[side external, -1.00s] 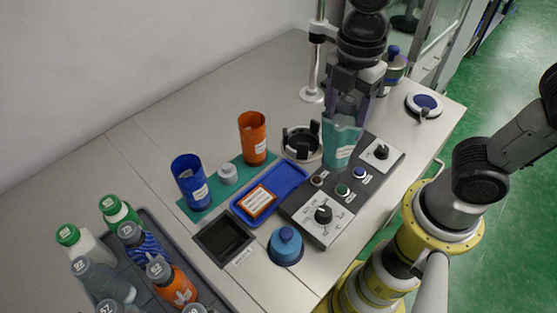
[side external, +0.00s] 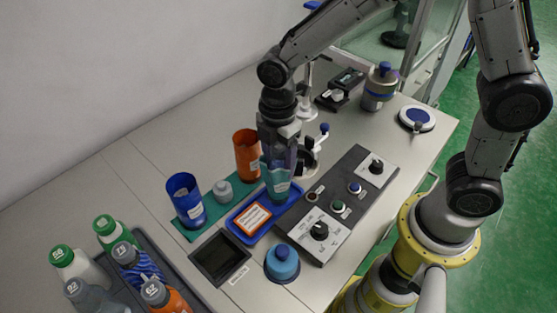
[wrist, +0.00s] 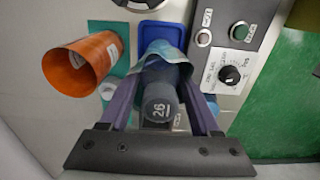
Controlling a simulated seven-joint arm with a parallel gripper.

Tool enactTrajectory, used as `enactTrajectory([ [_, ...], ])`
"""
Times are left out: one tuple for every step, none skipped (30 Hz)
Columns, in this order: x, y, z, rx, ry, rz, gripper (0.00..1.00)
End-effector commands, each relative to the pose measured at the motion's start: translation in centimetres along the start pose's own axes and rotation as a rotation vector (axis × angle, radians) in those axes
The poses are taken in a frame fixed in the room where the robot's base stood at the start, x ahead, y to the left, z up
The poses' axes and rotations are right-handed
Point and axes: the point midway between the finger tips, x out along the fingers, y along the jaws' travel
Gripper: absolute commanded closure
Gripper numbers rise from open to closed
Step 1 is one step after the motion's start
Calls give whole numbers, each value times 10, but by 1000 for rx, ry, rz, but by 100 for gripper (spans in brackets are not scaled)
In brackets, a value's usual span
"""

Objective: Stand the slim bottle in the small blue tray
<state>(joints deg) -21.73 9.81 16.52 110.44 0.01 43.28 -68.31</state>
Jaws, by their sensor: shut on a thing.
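The slim bottle (wrist: 160,103) has a grey cap marked 26, seen from above in the wrist view. A teal sleeve (wrist: 168,52) wraps it; in the side view it shows teal (side external: 277,183) below my fingers. My gripper (side external: 276,165) is shut on the bottle, which looks upright. It is over the far right part of the small blue tray (side external: 276,215). The tray lies flat and carries an orange-bordered label card at its near left. I cannot tell whether the bottle's base touches the tray; the base is hidden in the wrist view.
An orange cup (side external: 246,155) stands close left of my gripper. A blue cup (side external: 186,200) and a small grey-white knob (side external: 223,191) are further left. The dark control panel (side external: 340,205) lies right of the tray, and a black-handled clamp (side external: 308,155) stands behind.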

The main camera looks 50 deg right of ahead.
Motion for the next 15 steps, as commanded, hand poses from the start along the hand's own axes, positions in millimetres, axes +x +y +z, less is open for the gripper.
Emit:
enactTrajectory([
  [3, 0, 0, 0, 1, 1, 100],
  [4, 0, 0, 0, 1, 1, 100],
  [5, 0, 0, 0, 1, 2, 100],
  [5, 0, 0, 0, 1, 2, 100],
  [5, 0, 0, 0, 1, 2, 100],
  [5, 0, 0, 0, 1, 2, 100],
  [5, 0, 0, 0, 1, 2, 100],
  [5, 0, 0, 0, 1, 2, 100],
  [5, 0, 0, 0, 1, 2, 100],
  [5, 0, 0, 0, 1, 2, 100],
  [6, 0, 0, 0, 1, 2, 100],
  [7, 0, 0, 0, 1, 2, 100],
  [8, 0, 0, 0, 1, 1, 100],
  [8, 0, 0, 0, 1, 1, 100],
  [9, 0, 0, 0, 0, 0, 29],
])
